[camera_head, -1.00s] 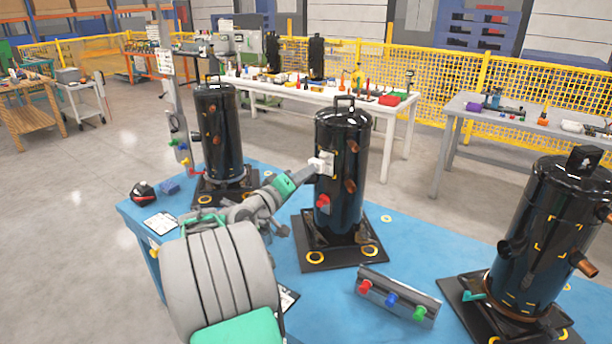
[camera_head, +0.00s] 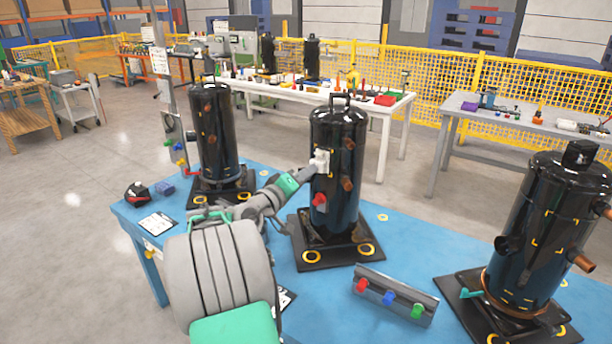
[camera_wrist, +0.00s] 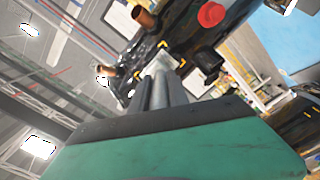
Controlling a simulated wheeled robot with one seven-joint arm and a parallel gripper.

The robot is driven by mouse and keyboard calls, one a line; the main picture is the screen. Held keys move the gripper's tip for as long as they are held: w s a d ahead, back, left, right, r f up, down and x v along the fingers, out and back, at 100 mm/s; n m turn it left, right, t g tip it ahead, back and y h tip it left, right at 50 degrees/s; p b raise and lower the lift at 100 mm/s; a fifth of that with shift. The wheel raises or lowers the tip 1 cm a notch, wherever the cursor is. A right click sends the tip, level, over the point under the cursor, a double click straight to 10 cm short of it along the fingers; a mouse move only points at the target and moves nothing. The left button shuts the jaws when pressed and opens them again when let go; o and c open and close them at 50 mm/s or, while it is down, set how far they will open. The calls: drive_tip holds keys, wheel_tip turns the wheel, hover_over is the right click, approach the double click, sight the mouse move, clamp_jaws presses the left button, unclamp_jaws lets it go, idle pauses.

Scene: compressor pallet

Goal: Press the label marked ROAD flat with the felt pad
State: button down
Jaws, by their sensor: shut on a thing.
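The middle black compressor (camera_head: 338,185) stands upright on its dark base on the blue pallet. A pale label (camera_head: 326,168) is on its left-facing side; its lettering is too small to read. My gripper (camera_head: 316,164) reaches that label from the left and covers part of it. In the wrist view, my gripper's grey fingers (camera_wrist: 161,92) are shut and point at the pale label (camera_wrist: 166,63) between yellow corner marks. The felt pad between the fingers is mostly hidden. I cannot tell whether it touches the label.
Black compressors stand at left (camera_head: 214,135) and right (camera_head: 540,235); the right one has empty yellow corner marks. A grey rail with coloured knobs (camera_head: 396,293) lies in front. A red knob (camera_head: 319,200) and copper stubs (camera_head: 347,184) jut from the middle compressor. A white sheet (camera_head: 157,224) lies at left.

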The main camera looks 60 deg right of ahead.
drive_tip(key=shift+d, duration=0.4)
idle(0.4)
idle(0.4)
drive_tip(key=shift+w+a+b, duration=0.2)
drive_tip(key=shift+a+b, duration=0.35)
drive_tip(key=shift+a, duration=1.2)
drive_tip(key=shift+s+d+f+b, duration=0.2)
drive_tip(key=shift+d+f+b, duration=0.55)
drive_tip(key=shift+d+f, duration=0.35)
drive_tip(key=shift+d+r, duration=0.15)
drive_tip(key=shift+d, duration=0.1)
drive_tip(key=shift+d, duration=0.4)
